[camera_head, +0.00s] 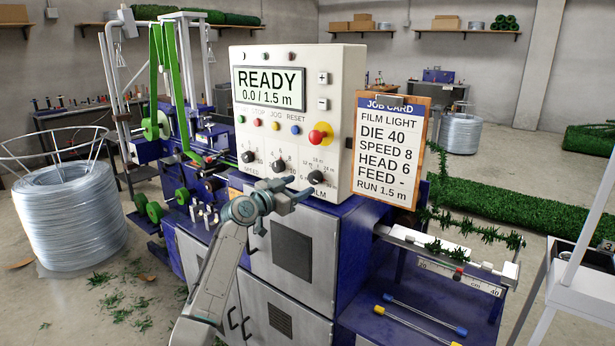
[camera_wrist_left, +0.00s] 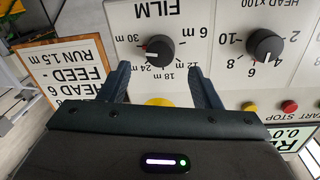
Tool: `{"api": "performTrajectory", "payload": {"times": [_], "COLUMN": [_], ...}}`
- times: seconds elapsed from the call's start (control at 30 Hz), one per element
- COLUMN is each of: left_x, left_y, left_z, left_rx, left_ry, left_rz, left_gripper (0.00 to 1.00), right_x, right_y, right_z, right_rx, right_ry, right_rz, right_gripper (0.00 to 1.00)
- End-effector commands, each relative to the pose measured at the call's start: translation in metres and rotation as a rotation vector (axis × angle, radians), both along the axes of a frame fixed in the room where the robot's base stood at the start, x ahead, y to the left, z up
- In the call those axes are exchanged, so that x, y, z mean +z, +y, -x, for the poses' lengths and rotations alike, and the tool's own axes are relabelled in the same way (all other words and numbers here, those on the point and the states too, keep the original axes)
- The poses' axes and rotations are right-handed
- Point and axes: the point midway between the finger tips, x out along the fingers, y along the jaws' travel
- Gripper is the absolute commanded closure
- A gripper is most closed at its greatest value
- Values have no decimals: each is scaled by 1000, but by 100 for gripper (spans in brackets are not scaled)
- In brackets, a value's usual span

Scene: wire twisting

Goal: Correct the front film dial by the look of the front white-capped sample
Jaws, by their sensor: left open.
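The film dial (camera_head: 316,178) is a black knob at the lower right of the white control panel (camera_head: 340,80). In the left wrist view the film dial (camera_wrist_left: 160,48) appears upside down; its white mark points down-left, roughly between 24 m and 30 m. My left gripper (camera_head: 290,191) is open just left of the dial in the head view. In the left wrist view its fingers (camera_wrist_left: 163,84) stand either side of the dial's line, apart from it. Two rods (camera_head: 424,314) with blue and yellow ends lie on the machine's front. I cannot make out a white-capped sample. The right gripper is not in view.
The job card (camera_head: 390,150) hangs right of the dial. The head dial (camera_wrist_left: 265,46) sits beside it. A ruler (camera_head: 457,277) with green garland lies at right. A wire coil (camera_head: 68,220) stands at left.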

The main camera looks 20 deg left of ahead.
Motion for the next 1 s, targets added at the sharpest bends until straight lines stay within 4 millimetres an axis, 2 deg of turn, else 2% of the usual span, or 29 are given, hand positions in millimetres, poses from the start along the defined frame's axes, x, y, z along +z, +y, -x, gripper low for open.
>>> {"api": "performTrajectory", "payload": {"times": [0.1,0.3,0.73,0.77,0.97,1.0], "left_x": [3,1,-1,-1,-1,-1], "left_y": [-8,-17,-20,-20,-20,-20], "left_z": [-19,-39,-46,-46,-46,-45], "left_rx": [0,0,1,1,1,1], "left_ry": [2,3,0,0,1,1], "left_rz": [2,1,0,0,0,0], "left_gripper": [42,42,42,46,86,87], "right_x": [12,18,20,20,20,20], "right_y": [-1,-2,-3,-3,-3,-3], "right_z": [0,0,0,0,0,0], "right_rx": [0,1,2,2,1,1], "right_ry": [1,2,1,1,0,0], "right_rz": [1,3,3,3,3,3], "right_gripper": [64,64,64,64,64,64]}}
